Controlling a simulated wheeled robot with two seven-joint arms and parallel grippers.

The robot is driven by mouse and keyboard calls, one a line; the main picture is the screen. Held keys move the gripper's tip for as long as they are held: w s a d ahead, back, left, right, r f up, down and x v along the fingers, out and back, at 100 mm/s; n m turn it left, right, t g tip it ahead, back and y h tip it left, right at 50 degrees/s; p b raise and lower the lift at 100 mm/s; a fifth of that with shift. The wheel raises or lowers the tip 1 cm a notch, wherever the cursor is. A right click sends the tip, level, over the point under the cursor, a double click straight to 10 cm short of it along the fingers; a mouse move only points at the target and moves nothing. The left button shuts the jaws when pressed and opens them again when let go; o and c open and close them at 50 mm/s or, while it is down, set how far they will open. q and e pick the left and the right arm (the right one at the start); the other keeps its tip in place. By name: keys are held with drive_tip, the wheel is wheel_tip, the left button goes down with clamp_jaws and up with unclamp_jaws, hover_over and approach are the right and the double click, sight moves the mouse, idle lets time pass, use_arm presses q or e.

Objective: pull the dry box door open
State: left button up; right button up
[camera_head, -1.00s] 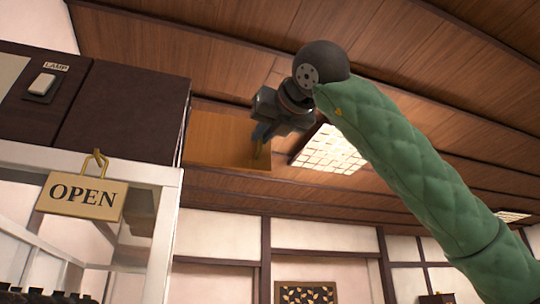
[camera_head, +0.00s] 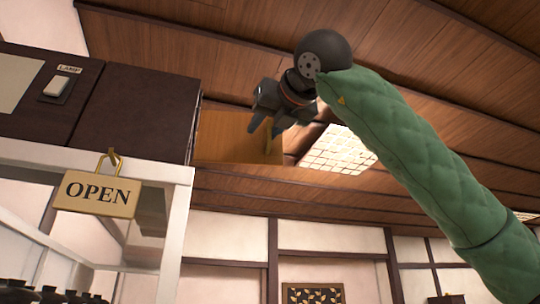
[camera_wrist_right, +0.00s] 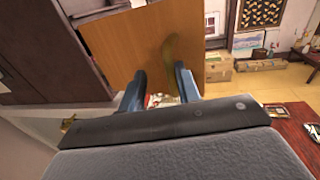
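The dry box door, an orange-brown wooden panel (camera_head: 225,137), stands out from the right edge of the dark cabinet (camera_head: 135,112), swung open. In the right wrist view the door (camera_wrist_right: 120,45) fills the upper middle, with a curved brass handle (camera_wrist_right: 170,57) near its right edge. My right gripper (camera_head: 266,127) is in front of the door at the handle. In the wrist view the right gripper (camera_wrist_right: 160,85) has its two blue fingers apart, with the handle beyond the gap and nothing seen gripped. My left gripper is not in view.
An OPEN sign (camera_head: 97,193) hangs on the white frame below the cabinet. A lamp switch (camera_head: 62,84) is on the cabinet's left. A lit ceiling panel (camera_head: 338,150) is behind my arm. Boxes (camera_wrist_right: 218,68) stand on the floor beyond the door.

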drive_tip(key=shift+d, duration=0.25)
drive_tip(key=b+v, duration=0.1)
drive_tip(key=v, duration=0.6)
drive_tip(key=shift+s+d, duration=0.2)
drive_tip(key=shift+s, duration=0.1)
idle(0.4)
